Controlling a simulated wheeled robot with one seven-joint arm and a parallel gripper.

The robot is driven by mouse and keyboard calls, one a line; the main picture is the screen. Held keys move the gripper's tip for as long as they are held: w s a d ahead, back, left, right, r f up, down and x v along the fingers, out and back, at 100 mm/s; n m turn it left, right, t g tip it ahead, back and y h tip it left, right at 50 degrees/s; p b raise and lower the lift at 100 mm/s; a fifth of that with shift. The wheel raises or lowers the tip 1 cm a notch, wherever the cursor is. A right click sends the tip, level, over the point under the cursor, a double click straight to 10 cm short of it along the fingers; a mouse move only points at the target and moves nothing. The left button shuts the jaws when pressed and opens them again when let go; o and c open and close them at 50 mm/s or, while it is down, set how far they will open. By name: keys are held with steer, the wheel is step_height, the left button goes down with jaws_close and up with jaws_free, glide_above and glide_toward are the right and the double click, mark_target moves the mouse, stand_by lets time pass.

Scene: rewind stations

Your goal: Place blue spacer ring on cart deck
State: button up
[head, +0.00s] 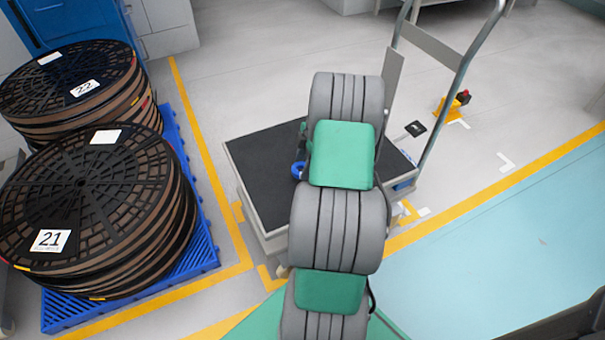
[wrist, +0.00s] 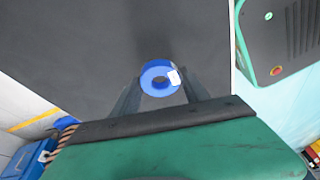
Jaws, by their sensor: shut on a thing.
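The blue spacer ring (wrist: 161,79) is held between the two fingers of my gripper (wrist: 160,88) in the wrist view. It has a white label on its right side. In the head view a part of the blue ring (head: 297,170) shows at the left of my arm, over the cart deck (head: 262,160). The deck is a black flat surface with a grey rim, and the bare deck (wrist: 90,60) fills much of the wrist view behind the ring. I cannot tell whether the ring touches the deck. My arm hides the deck's middle and most of my gripper in the head view.
The cart's metal handle (head: 461,75) rises at the deck's right end. Stacks of black reels, marked 21 (head: 95,200) and 22 (head: 70,85), stand on a blue pallet (head: 200,235) at the left. The visible left part of the deck is clear. Yellow floor lines (head: 205,130) run beside the cart.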

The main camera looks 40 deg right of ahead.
steer(key=shift+w+d+f, duration=0.15)
steer(key=shift+w+f, duration=0.15)
steer(key=shift+f, duration=0.1)
steer(key=shift+w+f+b, duration=0.1)
steer(key=shift+f+b, duration=0.75)
steer(key=shift+f, duration=0.85)
steer(key=o, duration=1.4)
steer(key=shift+c, duration=0.2)
steer(key=p+v, duration=0.4)
steer(key=v, duration=0.8)
steer(key=w+a+r+m+h, duration=0.15)
steer(key=a+r, duration=0.25)
steer(key=a, duration=0.4)
steer(key=w+a+r+m, duration=0.1)
steer(key=a+r+m, duration=0.25)
steer(key=a, duration=0.45)
steer(key=s+a+r+m, duration=0.1)
steer(key=s+a+m, duration=0.2)
steer(key=s+a, duration=0.3)
steer(key=s+a+r+m+h, duration=0.1)
steer(key=s+a+m, duration=0.3)
steer(key=s+a, duration=0.3)
steer(key=a, duration=0.5)
steer(key=shift+a+r+t, duration=0.25)
steer(key=shift+t, duration=0.15)
